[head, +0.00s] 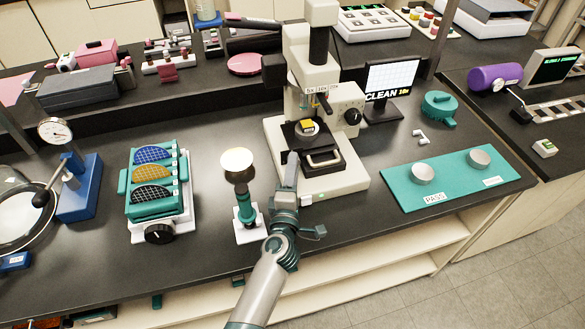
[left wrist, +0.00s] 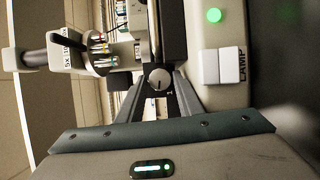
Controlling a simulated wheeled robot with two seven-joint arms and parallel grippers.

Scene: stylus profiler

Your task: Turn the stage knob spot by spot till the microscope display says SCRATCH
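The microscope (head: 297,75) stands mid-bench, with a dark stage (head: 327,170) bearing a small yellow-topped sample (head: 308,126). Its display (head: 390,82) reads CLEAN 10x below a bright grid. My left gripper (head: 290,167) reaches in at the stage's front left. In the left wrist view, a small round knob with a dark pointer line (left wrist: 160,78) lies between the tips of my left gripper (left wrist: 160,88). The fingers are apart on either side of it; I see no clear contact. The head view hides this knob behind the gripper. My right gripper is out of view.
A LAMP switch (left wrist: 221,65) and green light (left wrist: 214,15) are right of the knob. A lens turret (left wrist: 95,50) is at left. A lamp-like stand (head: 245,215) stands left of my arm, by a wafer rack (head: 160,228). A teal mat (head: 450,180) lies right.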

